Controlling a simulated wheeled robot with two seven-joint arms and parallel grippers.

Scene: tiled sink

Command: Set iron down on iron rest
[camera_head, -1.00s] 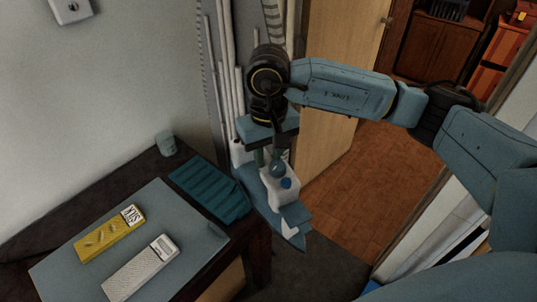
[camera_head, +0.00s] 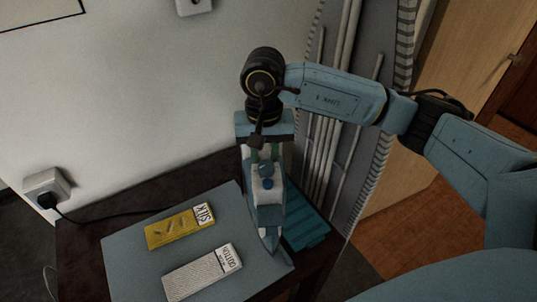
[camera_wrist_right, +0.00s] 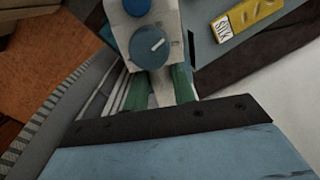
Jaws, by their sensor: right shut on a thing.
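My right gripper (camera_head: 265,155) is shut on the iron (camera_head: 268,212), a blue and white iron with blue knobs. It holds the iron from its rear end, with the tip toward the front of the table. In the right wrist view the green fingers clasp the iron's white body, with its dial (camera_wrist_right: 150,48) close by. The iron rest (camera_head: 306,238), a teal ribbed mat, lies just right of the iron, which partly hides it. Whether the iron touches the surface below cannot be told. My left gripper is not in view.
A grey mat (camera_head: 130,255) on the dark table (camera_head: 85,235) bears a yellow silk packet (camera_head: 180,228) and a pale cotton packet (camera_head: 203,272). A cable runs from a wall plug (camera_head: 45,190). White poles (camera_head: 325,130) stand behind the table's right side.

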